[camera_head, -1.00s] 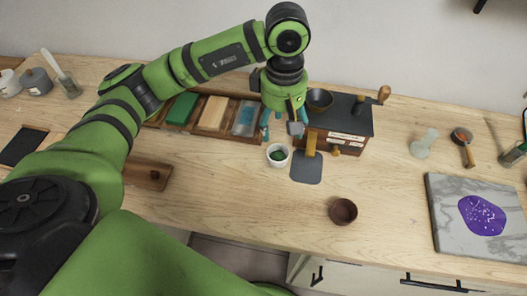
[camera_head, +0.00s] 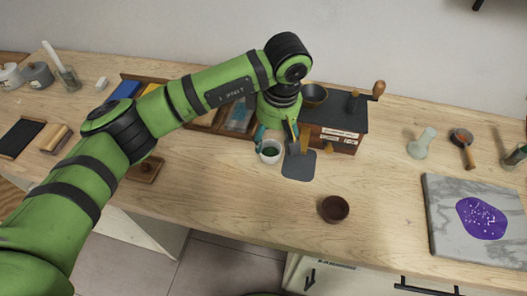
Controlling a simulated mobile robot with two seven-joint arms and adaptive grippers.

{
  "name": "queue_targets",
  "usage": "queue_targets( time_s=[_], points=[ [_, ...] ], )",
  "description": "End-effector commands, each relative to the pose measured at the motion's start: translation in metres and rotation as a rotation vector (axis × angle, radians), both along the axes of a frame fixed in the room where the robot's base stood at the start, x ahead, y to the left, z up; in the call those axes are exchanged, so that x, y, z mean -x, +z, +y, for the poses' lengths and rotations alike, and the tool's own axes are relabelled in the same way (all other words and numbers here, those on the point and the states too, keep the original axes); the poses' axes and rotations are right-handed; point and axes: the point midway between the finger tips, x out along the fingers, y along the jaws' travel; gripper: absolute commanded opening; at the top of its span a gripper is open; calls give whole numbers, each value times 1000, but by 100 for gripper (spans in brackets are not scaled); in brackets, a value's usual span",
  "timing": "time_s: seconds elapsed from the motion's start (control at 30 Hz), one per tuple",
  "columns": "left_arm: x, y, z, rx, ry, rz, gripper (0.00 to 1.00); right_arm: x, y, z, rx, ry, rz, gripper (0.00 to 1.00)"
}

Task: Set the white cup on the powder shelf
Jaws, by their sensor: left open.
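The white cup (camera_head: 268,157) stands upright on the wooden worktop, with something dark green inside. My left gripper (camera_head: 277,138) is open, pointing down at the cup's back rim. One finger is at the cup's left back side, the other at its right; I cannot tell whether they touch it. A flat dark grey plate (camera_head: 299,165) lies just right of the cup, in front of a wooden mill (camera_head: 333,137) with a dark top, funnel and crank. This plate may be the powder shelf; no readable label confirms it. My right gripper is not in view.
A brown bowl (camera_head: 333,209) stands front right of the plate. A marble slab (camera_head: 440,216) with a purple patch is at the right. A wooden tray (camera_head: 205,119) with coloured blocks lies behind my left arm. The worktop between bowl and slab is clear.

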Motion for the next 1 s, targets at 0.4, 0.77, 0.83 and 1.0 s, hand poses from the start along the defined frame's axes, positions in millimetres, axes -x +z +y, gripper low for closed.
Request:
queue_targets(
  time_s=[0.4,0.77,0.83,1.0],
  points=[
    [-2,-50,4,1,1,2,67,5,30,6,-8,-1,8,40],
    [-3,-54,4,1,1,0,31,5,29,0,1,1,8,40],
    [-3,-54,4,1,1,0,21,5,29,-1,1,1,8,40],
    [-3,-54,4,2,2,0,15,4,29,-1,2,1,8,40]
  ],
)
